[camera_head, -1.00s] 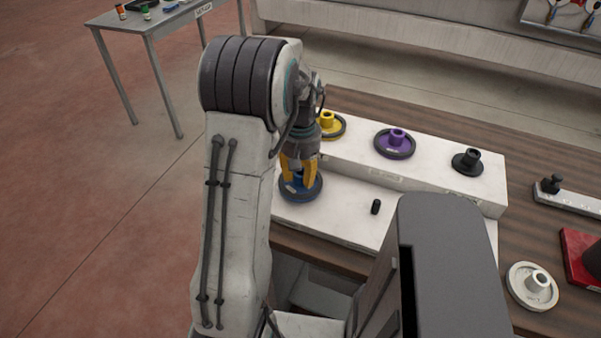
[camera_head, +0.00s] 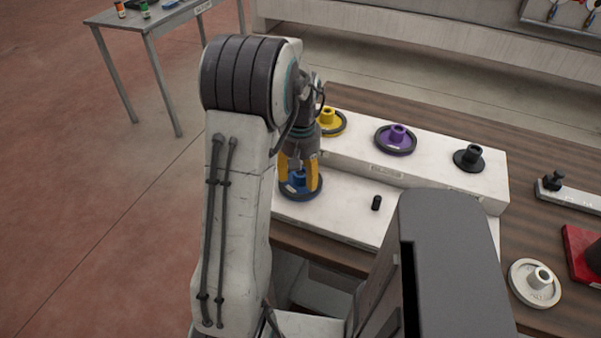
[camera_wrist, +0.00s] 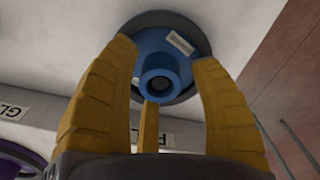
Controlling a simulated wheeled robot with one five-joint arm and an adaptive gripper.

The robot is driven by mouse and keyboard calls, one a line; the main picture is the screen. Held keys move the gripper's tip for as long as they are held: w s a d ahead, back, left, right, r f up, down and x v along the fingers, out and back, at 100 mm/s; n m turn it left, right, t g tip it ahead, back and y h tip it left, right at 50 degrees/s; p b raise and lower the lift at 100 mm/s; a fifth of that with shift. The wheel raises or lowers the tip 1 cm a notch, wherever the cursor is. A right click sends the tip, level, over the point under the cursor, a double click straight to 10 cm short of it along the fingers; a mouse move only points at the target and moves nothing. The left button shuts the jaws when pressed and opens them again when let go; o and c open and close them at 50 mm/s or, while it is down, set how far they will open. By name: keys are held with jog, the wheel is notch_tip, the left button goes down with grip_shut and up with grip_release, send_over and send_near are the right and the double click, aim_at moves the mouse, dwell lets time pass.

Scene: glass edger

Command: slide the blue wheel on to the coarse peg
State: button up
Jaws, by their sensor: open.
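The blue wheel (camera_head: 300,189) has a dark rim and a blue hub. It sits at the left end of the lower white ledge in the head view. It also shows in the wrist view (camera_wrist: 148,42), with its hub and bore between my fingers. My gripper (camera_head: 300,186) has yellow fingers and points down at the wheel. The fingers stand open around the hub, with gaps on both sides in the wrist view. A short black peg (camera_head: 376,203) stands bare on the lower ledge, right of the wheel. I cannot read which peg is the coarse one.
On the raised step behind are a yellow wheel (camera_head: 328,121), a purple wheel (camera_head: 396,139) and a black hub wheel (camera_head: 468,158). A white wheel (camera_head: 534,284) and a red block (camera_head: 581,255) lie at the right. The ledge between the blue wheel and black peg is clear.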

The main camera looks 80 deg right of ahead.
notch_tip(320, 180, up, 12)
dwell(0.7)
dwell(0.7)
